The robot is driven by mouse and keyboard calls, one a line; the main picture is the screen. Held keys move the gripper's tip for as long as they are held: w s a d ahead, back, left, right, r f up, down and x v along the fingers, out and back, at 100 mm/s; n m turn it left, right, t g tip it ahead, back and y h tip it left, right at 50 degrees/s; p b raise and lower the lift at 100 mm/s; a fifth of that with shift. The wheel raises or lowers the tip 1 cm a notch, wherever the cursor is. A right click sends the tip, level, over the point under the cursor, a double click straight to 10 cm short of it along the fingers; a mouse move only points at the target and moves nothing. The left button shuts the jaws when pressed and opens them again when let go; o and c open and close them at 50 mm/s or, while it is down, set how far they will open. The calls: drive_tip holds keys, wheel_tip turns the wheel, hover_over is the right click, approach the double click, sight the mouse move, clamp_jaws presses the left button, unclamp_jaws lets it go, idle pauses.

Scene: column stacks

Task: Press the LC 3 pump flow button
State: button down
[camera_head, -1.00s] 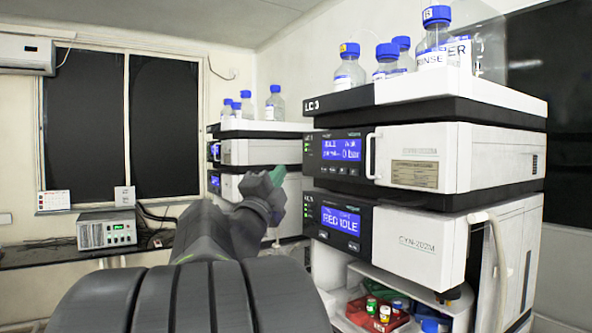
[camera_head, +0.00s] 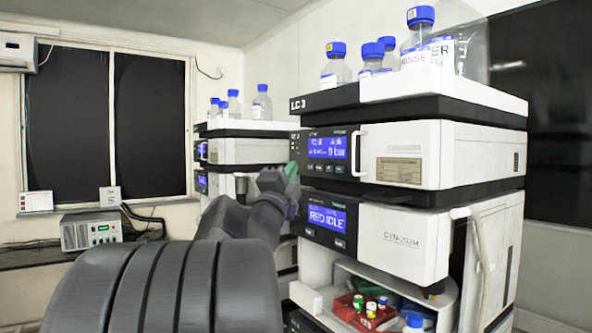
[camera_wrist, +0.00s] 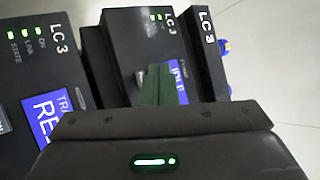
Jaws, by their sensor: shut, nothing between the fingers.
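The LC 3 stack (camera_head: 415,215) stands at the right in the head view. Its upper module has a black front panel with a blue display (camera_head: 328,147) reading idle and 0 bar. A row of small buttons (camera_head: 328,168) lies under that display; their labels are too small to read. My gripper (camera_head: 292,170) is shut and empty, its green fingertips at the left edge of this panel in the picture. In the wrist view the fingertips (camera_wrist: 162,84) overlap the upper module's display (camera_wrist: 180,80) and hide part of it. I cannot tell whether they touch the panel.
A white handle (camera_head: 356,153) sticks out beside the upper panel. Bottles with blue caps (camera_head: 420,45) stand in the top tray. A second stack (camera_head: 240,150) stands behind, left of this one. An open shelf below holds a red tray (camera_head: 345,308).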

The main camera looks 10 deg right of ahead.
sight(309, 160)
drive_tip(key=shift+w+d, duration=0.2)
drive_tip(key=shift+d, duration=0.3)
drive_tip(key=shift+w+d, duration=0.15)
drive_tip(key=shift+d, duration=0.35)
drive_tip(key=shift+b, duration=0.3)
idle(1.0)
drive_tip(key=shift+w+d, duration=0.15)
drive_tip(key=shift+d, duration=0.25)
drive_tip(key=shift+w+d+b, duration=0.15)
drive_tip(key=shift+d+b, duration=0.25)
drive_tip(key=shift+b, duration=0.05)
idle(0.5)
drive_tip(key=shift+a, duration=0.1)
drive_tip(key=shift+s+a, duration=0.3)
drive_tip(key=shift+a, duration=0.4)
drive_tip(key=a, duration=0.1)
drive_tip(key=s+a, duration=0.1)
drive_tip(key=a, duration=0.2)
drive_tip(key=shift+s+a, duration=0.35)
